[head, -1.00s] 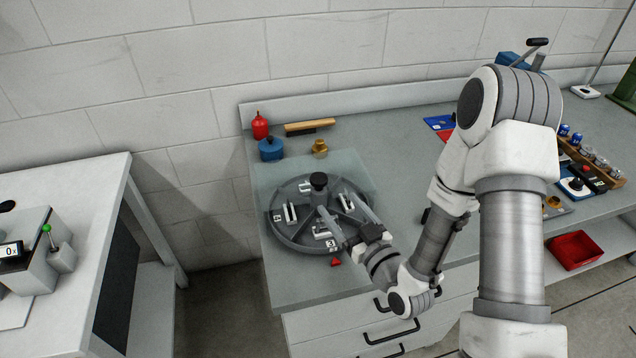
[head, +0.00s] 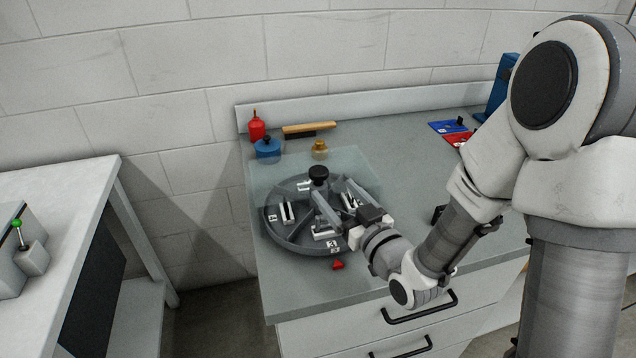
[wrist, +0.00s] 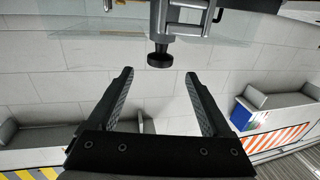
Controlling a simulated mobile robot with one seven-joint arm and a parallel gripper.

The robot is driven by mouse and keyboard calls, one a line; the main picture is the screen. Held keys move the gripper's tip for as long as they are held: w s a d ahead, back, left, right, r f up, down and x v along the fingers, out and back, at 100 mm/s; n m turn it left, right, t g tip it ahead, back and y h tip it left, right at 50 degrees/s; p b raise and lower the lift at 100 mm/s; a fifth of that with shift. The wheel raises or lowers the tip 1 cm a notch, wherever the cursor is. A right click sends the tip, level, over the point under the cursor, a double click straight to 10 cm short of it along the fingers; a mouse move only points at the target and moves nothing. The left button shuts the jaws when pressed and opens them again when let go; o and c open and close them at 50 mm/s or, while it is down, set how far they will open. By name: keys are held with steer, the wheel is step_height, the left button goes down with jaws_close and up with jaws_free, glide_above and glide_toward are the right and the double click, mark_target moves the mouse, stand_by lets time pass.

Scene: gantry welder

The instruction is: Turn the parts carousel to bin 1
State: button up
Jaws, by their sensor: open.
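The parts carousel (head: 275,232) is a round dark grey tray with spoked compartments, on the left end of the grey bench. Light metal parts lie in several compartments. A black knob (head: 318,172) stands up at its hub; it also shows at the top of the wrist view (wrist: 159,60). A label reading 3 (head: 332,243) is at the front rim, above a red pointer (head: 337,264) on the bench. My gripper (head: 333,187) is over the right front of the carousel, open and empty. In the wrist view the knob is beyond the fingertips (wrist: 158,74), between their lines, apart from both.
A clear pane (head: 270,180) is around the carousel's back. Behind it are a red bottle (head: 257,128), a blue container (head: 267,150), a brass piece (head: 319,149) and a wooden-handled brush (head: 309,128). A white table (head: 60,200) stands left across a gap.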

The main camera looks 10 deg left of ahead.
mark_target(323, 178)
steer(key=x, duration=0.8)
steer(key=shift+w+a, duration=0.15)
steer(key=shift+w, duration=0.1)
jaws_close()
